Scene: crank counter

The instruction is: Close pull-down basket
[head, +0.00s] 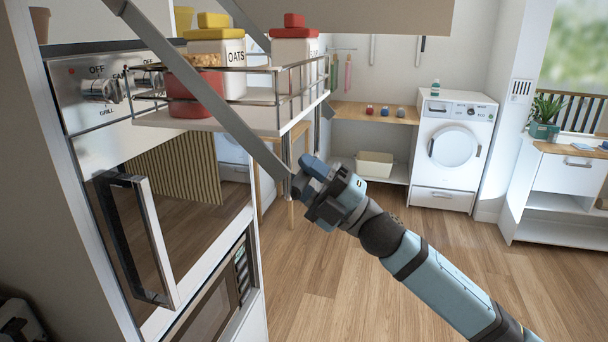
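The pull-down basket (205,123) hangs lowered in front of the upper cabinet, a white tray with wire rails. It holds a yellow-lidded oats container (215,52), a red-lidded container (295,45) and a red bowl (190,95). A flat grey lever arm (200,90) slants down across its near side, and a second one shows behind. My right gripper (303,178) is at the lower end of the near lever arm, below the basket's right end. Its fingers overlap that end, and their gap is hidden. My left gripper is not in view.
An oven with a large handle (150,240) and knobs (100,90) stands at left, close under the basket. A microwave (215,300) is below it. A washing machine (453,150) and a white cabinet (570,180) stand farther back. The wooden floor (430,235) between is clear.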

